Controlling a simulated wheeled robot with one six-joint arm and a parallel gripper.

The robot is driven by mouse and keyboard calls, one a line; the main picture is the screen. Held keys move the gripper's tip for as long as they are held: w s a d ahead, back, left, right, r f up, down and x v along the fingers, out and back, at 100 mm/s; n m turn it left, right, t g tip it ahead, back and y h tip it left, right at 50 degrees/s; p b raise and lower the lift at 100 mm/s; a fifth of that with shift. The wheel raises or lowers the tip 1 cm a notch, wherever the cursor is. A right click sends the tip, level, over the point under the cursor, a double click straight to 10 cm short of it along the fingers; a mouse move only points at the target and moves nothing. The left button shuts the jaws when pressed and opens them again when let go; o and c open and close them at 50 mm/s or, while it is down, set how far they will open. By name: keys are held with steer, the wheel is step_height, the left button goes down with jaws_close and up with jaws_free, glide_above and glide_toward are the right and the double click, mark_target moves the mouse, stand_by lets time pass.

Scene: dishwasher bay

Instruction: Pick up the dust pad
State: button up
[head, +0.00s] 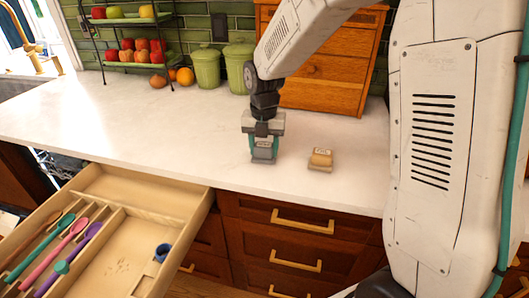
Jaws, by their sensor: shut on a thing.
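My gripper (264,147) points down at the counter and is shut on a small grey pad (264,156) with a pale label. The pad is at or just above the white counter; I cannot tell if it touches. A similar tan pad (320,160) with a pale label lies on the counter to the right, apart from my gripper. The labels are too small to read surely, so I cannot tell from them which is the dust pad.
The white counter (180,135) is clear left of my gripper. Green canisters (207,68), a wooden cabinet (325,85) and a fruit rack (125,63) stand at the back. An open drawer (130,205) with utensils and a blue object (162,252) juts out at the lower left.

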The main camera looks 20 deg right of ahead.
mark_target(264, 144)
steer(key=shift+r, duration=0.6)
step_height(264, 144, up, 2)
steer(key=shift+r, duration=0.2)
steer(key=s+a+r, duration=0.1)
steer(key=s+a, duration=0.9)
steer(key=a, duration=0.2)
steer(key=shift+s+r, duration=0.2)
steer(key=shift+s, duration=0.05)
